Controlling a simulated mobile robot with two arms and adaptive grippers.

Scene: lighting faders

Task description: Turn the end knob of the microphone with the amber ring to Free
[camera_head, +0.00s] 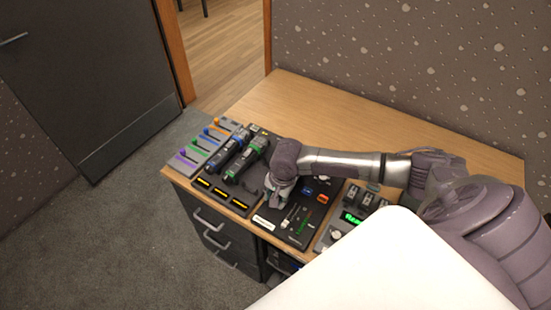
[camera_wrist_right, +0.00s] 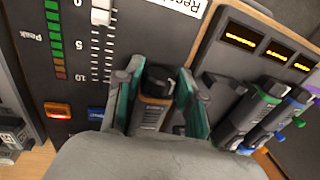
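In the right wrist view, the microphone with the amber ring (camera_wrist_right: 154,105) shows as a dark end with a brownish-amber band. It sits between the teal-padded fingers of my right gripper (camera_wrist_right: 160,88), which appear shut on it, over the edge of the black fader console. Its end knob's markings are not readable. In the head view my right gripper (camera_head: 277,192) is over the console beside the rack, and hides the microphone. The black rack (camera_head: 238,206) holds a blue-ringed microphone (camera_head: 229,150) and a green-ringed microphone (camera_head: 246,160). My left gripper is not in view.
The black console (camera_head: 318,222) has faders, a level meter and coloured buttons. A grey unit with coloured faders (camera_head: 196,153) stands left of the rack. Another unit with a green display (camera_head: 352,217) stands right. The desk (camera_head: 330,110) is clear behind.

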